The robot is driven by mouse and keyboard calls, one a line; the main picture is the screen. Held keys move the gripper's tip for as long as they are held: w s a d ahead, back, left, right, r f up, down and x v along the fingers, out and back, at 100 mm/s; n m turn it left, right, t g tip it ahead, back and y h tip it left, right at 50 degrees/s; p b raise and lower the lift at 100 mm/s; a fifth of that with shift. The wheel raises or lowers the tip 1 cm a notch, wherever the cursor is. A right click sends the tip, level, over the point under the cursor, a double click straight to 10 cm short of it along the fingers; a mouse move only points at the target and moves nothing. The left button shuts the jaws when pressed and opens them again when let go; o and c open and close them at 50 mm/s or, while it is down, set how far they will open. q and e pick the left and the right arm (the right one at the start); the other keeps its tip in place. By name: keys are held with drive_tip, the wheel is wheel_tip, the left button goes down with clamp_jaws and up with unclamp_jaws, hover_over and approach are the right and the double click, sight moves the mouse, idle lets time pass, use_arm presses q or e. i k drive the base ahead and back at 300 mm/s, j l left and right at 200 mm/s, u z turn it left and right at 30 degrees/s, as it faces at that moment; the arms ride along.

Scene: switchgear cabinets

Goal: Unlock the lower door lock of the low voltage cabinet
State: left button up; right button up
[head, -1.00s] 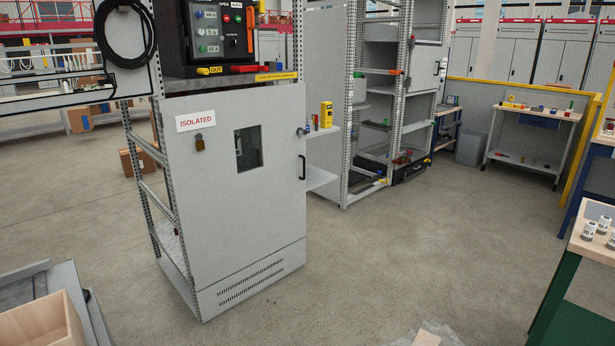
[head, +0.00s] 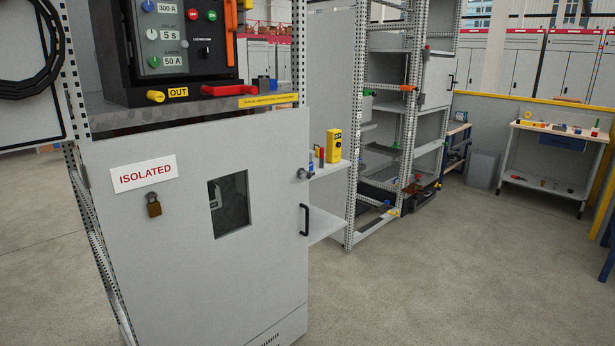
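The low voltage cabinet (head: 260,270) stands close in front of me, left of centre, with its lower grey door shut. The door has a small dark window (head: 230,205), a white ISOLATED sign (head: 143,173) and a brass padlock (head: 154,205) hanging below the sign. At the door's right edge is a round knob-like lock (head: 302,174) above a black handle (head: 305,220). Whether that lock holds a key is too small to tell. Neither of my grippers is in view.
Above the door is a black breaker panel (head: 190,50) with a red handle (head: 229,89). A side shelf (head: 328,168) holds a yellow device (head: 333,145) and small items. An open rack (head: 385,130) stands behind. The floor (head: 450,280) at right is clear.

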sight(306, 174)
drive_tip(key=i+l+u, duration=0.1)
drive_tip(key=i+l, duration=0.5)
drive_tip(key=i+l+u, duration=0.1)
drive_tip(key=i+l, duration=0.45)
drive_tip(key=l, duration=0.2)
